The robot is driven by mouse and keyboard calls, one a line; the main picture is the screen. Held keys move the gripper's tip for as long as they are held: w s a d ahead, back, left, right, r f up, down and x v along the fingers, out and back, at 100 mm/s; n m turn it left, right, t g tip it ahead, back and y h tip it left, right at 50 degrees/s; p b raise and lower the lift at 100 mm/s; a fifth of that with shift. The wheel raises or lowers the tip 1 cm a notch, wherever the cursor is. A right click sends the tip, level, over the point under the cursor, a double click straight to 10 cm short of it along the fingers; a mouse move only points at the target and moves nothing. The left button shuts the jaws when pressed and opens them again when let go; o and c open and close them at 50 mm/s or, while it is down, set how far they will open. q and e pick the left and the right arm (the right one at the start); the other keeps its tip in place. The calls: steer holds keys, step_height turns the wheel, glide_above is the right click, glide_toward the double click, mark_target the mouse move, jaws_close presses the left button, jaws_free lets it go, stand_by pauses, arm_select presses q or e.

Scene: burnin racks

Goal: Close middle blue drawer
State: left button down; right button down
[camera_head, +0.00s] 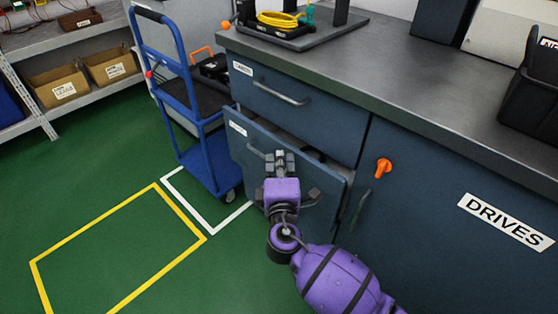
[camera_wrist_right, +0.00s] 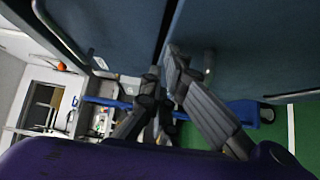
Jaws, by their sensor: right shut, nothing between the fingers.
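The middle blue drawer (camera_head: 258,138) is pulled partly out of the blue cabinet, below a top drawer (camera_head: 290,103) that sits flush. Its front stands out from the cabinet face, and a dark object shows inside its opening. My right gripper (camera_head: 283,158) is in front of the drawer front, by its handle, and hides part of it. It is shut and empty. In the right wrist view the fingers (camera_wrist_right: 166,82) are close to blue panels. I cannot tell whether they touch the drawer. My left gripper is not in view.
A blue cart (camera_head: 205,150) stands left of the drawer. A cabinet door with an orange knob (camera_head: 383,167) and a DRIVES label is to the right. The grey worktop (camera_head: 400,75) is above. Green floor with yellow and white lines is clear at the left.

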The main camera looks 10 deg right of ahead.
mark_target(294, 150)
steer(key=w+d, duration=0.1)
steer(key=d, duration=0.1)
steer(key=w+d, duration=0.1)
steer(key=d, duration=0.1)
steer(key=shift+w+b, duration=0.3)
steer(key=shift+w, duration=0.05)
steer(key=shift+w+d+r, duration=0.1)
steer(key=shift+d, duration=0.1)
